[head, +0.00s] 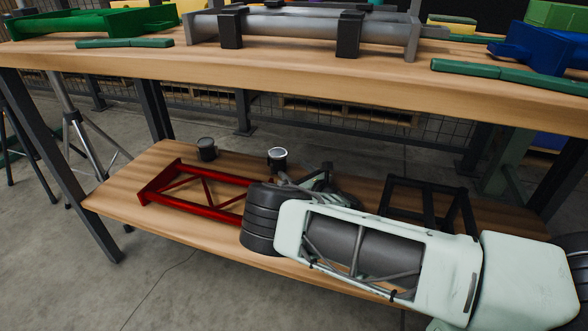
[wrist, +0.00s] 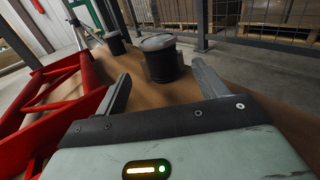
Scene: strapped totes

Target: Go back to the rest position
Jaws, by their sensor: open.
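My gripper (wrist: 161,82) is open and empty in the wrist view, its two fingers apart, low over the wooden lower shelf (head: 120,196). A dark grey canister with a lighter lid (wrist: 160,57) stands just beyond the fingertips, and it also shows in the head view (head: 277,158). It looks clear of both fingers, though the gap is hard to judge. In the head view my pale arm reaches in from the lower right over the lower shelf and hides much of the gripper.
A red frame (head: 190,190) lies left of my gripper. A second canister (head: 207,149) stands farther left. A black frame (head: 428,207) lies behind my arm. A table leg (head: 62,165) stands at left.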

